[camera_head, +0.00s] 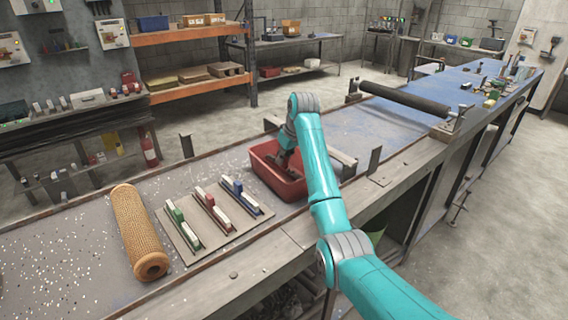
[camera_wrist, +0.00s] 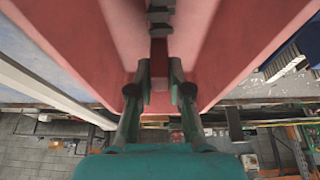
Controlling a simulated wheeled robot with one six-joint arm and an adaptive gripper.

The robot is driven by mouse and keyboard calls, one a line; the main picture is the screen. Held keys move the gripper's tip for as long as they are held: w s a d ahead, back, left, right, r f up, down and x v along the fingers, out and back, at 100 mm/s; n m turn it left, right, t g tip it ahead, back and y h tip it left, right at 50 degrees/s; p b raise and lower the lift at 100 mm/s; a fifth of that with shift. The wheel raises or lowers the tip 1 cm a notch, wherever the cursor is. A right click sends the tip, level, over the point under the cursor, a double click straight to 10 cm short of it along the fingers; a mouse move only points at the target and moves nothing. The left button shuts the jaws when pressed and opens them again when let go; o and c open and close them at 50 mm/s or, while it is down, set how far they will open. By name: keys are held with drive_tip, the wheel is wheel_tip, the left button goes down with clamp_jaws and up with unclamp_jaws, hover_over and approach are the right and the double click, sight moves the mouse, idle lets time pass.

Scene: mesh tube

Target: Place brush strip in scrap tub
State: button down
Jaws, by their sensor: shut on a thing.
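The red scrap tub (camera_head: 283,183) stands on the bench, and its red walls fill much of the wrist view (camera_wrist: 235,45). My gripper (camera_head: 288,160) is down inside the tub's opening. In the wrist view my gripper (camera_wrist: 159,80) is shut on a narrow dark piece, which I take for the brush strip (camera_wrist: 159,30). It runs up between the tub walls. My arm and the tub wall hide most of it in the head view. I cannot tell whether it touches the tub's floor.
A board (camera_head: 232,226) left of the tub holds green, red and blue brush-like pieces. A tan mesh tube (camera_head: 137,230) lies further left among scattered bits. Upright metal posts (camera_head: 375,160) stand near the tub. A dark roller (camera_head: 404,99) lies beyond.

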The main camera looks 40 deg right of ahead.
drive_tip(key=shift+f, duration=1.1)
drive_tip(key=shift+f, duration=0.15)
drive_tip(key=c, duration=1.1)
unclamp_jaws()
